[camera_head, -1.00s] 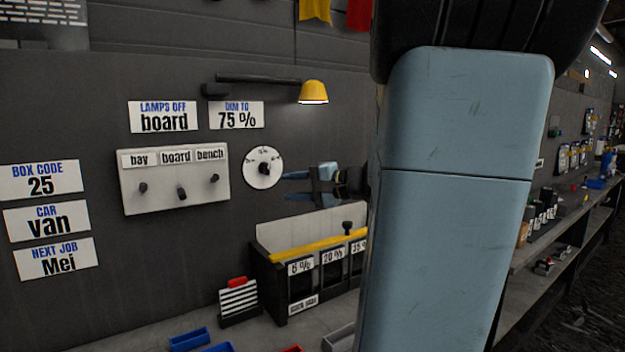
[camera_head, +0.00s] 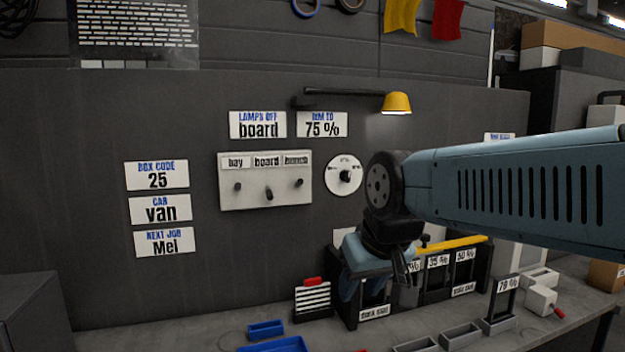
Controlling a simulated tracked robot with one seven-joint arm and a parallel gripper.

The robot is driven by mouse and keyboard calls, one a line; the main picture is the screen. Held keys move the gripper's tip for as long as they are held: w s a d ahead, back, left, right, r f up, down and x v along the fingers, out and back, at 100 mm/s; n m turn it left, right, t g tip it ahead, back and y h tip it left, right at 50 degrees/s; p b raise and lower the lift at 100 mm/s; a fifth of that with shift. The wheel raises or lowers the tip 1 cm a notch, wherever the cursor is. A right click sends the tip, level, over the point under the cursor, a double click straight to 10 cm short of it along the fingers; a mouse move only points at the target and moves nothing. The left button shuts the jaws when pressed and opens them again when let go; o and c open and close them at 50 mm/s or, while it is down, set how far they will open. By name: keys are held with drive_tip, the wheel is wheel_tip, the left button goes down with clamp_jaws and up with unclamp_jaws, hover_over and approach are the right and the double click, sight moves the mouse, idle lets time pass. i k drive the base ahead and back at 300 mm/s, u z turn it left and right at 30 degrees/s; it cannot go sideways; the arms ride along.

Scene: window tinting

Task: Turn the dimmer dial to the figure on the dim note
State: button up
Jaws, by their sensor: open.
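The dimmer dial (camera_head: 344,174) is a round white plate on the dark wall with a black knob in its middle. Its small marks and the knob's exact setting are too small to read. The dim note (camera_head: 322,124) above it reads "DIM TO 75 %". My gripper (camera_head: 352,286) hangs below the dial, in front of the film rack, with its blue fingers downward. It is open and apart from the dial; nothing shows held in it. My wrist is close to the dial's right edge in the picture.
The switch board (camera_head: 265,194) with bay, board and bench levers is left of the dial. A yellow lamp (camera_head: 396,103) hangs above. The rack (camera_head: 487,262) with percent labels stands on the bench below, with blue trays (camera_head: 266,329) in front. Other notes hang at left.

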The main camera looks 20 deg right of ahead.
sight(345, 174)
drive_tip(key=u, duration=0.05)
drive_tip(key=k, duration=0.4)
drive_tip(key=u, duration=1.35)
drive_tip(key=k, duration=0.7)
drive_tip(key=z, duration=1.45)
drive_tip(key=i, duration=0.5)
drive_tip(key=u, duration=0.05)
